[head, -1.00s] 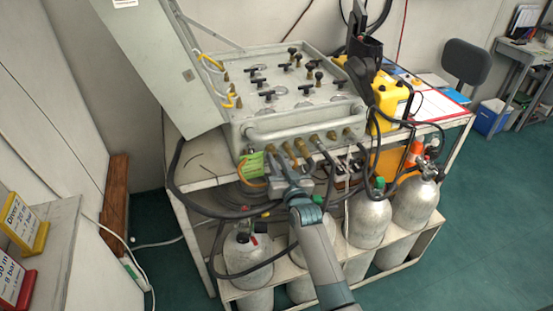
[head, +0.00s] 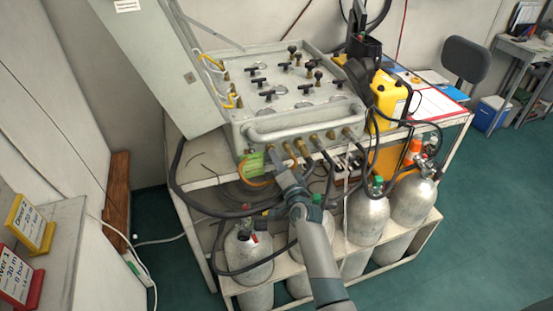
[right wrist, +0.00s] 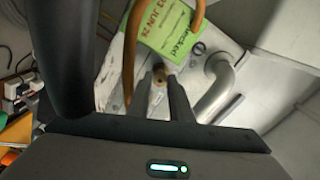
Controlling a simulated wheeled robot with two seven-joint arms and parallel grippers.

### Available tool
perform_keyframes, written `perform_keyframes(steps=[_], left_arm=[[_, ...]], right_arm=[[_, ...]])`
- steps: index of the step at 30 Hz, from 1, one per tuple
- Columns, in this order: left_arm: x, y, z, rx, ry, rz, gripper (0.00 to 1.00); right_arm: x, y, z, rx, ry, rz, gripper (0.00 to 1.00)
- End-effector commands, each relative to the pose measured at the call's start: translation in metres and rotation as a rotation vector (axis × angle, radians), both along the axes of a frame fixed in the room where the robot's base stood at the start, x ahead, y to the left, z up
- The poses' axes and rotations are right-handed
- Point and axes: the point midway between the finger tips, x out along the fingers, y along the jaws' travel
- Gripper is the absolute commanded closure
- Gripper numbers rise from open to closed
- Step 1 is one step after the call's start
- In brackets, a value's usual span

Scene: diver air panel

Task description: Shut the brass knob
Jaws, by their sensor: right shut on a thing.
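The brass knob (right wrist: 160,76) is a small brass piece on the front of the grey air panel (head: 290,95). In the right wrist view it sits between the tips of my two dark fingers. My right gripper (right wrist: 161,82) is shut on it. In the head view my right gripper (head: 273,158) reaches up to the lower front of the panel, at the left end of the row of brass fittings (head: 315,140). There the gripper hides the knob. My left gripper is not in view.
A green tag (head: 252,164) hangs left of my right gripper. Black hoses and an orange hose (right wrist: 131,45) run close by. Gas cylinders (head: 368,215) stand below in the cart (head: 402,262). A yellow case (head: 388,100) stands right of the panel.

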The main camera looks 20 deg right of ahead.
Motion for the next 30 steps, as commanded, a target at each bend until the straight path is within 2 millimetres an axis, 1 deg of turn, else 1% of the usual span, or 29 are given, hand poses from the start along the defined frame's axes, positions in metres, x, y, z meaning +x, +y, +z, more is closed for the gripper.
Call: perform_keyframes(steps=[6,12,27,28,29,30], left_arm=[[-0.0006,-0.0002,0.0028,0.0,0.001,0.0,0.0],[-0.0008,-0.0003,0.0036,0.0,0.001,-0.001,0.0],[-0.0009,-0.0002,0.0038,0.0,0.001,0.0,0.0],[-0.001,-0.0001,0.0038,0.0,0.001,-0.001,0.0],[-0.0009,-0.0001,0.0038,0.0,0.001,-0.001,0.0],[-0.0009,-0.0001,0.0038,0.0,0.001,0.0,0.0]], right_arm=[[-0.0002,-0.0002,-0.0004,0.15,0.006,0.0,1.0],[-0.0001,-0.0001,-0.0006,0.229,0.009,0.0,1.0],[-0.0001,0.0,-0.0009,0.257,0.01,0.0,1.0],[-0.0002,0.0,-0.0009,0.257,0.01,0.0,0.79],[-0.0002,0.0,-0.0009,0.257,0.01,0.0,0.73],[-0.0002,0.0,-0.0009,0.257,0.01,0.0,0.73]])
